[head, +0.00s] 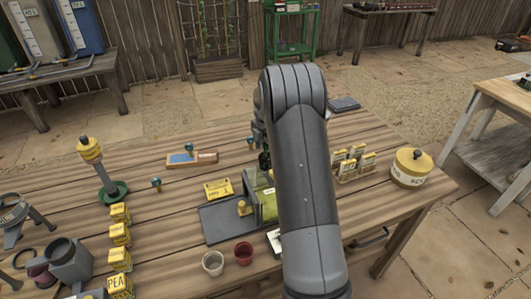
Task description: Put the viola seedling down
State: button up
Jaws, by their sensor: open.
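My gripper (264,158) is mostly hidden behind my own grey arm, over the middle of the wooden table (150,215). It appears open, just above a green box-like holder (267,205). I cannot make out the viola seedling for certain; my arm hides much of this area. A dark grey tray (222,224) lies left of the holder, with a small yellow-knobbed piece (244,208) on it.
Yellow packets (119,234) line the left. Seed packets in a rack (354,164) and a yellow-lidded tin (411,168) stand right.

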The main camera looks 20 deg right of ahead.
notch_tip(320, 180, up, 10)
jog(key=shift+r, duration=0.1)
jog(key=s+a+r+m+t, duration=0.1)
jog(key=s+a+r+m, duration=0.4)
jog(key=s+r, duration=0.3)
jog(key=s+a+r+m+t, duration=0.2)
jog(key=s+a+r+m, duration=0.4)
jog(key=s, duration=0.4)
jog(key=s+a+f+m+t, duration=0.1)
jog(key=s+m, duration=0.4)
jog(key=s, duration=0.5)
jog(key=s+a+m+t, duration=0.1)
jog(key=s+a+m, duration=0.2)
jog(key=s, duration=0.8)
jog(key=m, duration=0.2)
jog(key=shift+f+m+t, duration=0.3)
jog(key=shift+f, duration=0.05)
